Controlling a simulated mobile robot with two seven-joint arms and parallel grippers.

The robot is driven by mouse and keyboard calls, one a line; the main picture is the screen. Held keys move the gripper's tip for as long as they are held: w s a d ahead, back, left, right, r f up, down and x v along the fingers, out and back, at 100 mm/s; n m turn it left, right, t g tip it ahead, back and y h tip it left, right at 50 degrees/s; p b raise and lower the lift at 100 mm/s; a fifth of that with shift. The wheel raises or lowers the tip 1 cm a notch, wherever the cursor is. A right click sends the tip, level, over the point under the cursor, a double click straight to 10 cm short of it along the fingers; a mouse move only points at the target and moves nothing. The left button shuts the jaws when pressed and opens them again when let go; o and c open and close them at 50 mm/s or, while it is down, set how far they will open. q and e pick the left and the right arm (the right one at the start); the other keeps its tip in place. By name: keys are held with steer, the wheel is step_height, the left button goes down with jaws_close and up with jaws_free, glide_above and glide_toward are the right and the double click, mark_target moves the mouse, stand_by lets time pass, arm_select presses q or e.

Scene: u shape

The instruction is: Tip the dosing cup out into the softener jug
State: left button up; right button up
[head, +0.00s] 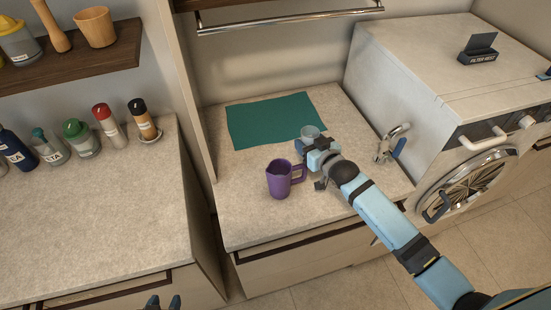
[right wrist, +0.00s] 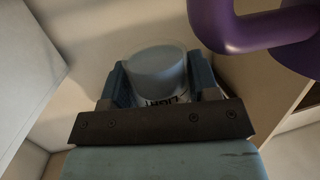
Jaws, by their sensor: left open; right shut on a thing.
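The dosing cup (head: 311,131) is a small clear cup with pale contents. My right gripper (head: 312,146) is shut on it, just behind and right of the jug. In the right wrist view the cup (right wrist: 156,72) sits between the two fingers, with a partly hidden dark label. The softener jug (head: 279,181) is purple and stands upright on the counter, its handle toward the right. Its handle (right wrist: 262,28) shows at the top right of the right wrist view, apart from the cup. My left gripper (head: 163,302) is open and empty at the bottom edge of the head view.
A teal mat (head: 270,116) lies on the counter behind the jug. A clip-like tool (head: 390,146) stands at the right, next to the washing machine (head: 425,90). Several bottles (head: 84,140) stand on the left counter. The counter left of the jug is clear.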

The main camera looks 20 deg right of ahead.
steer(key=shift+w+r, duration=0.15)
steer(key=shift+w, duration=0.2)
arm_select(q)
steer(key=shift+w+a+r, duration=0.2)
steer(key=shift+w, duration=0.1)
steer(key=shift+s, duration=0.1)
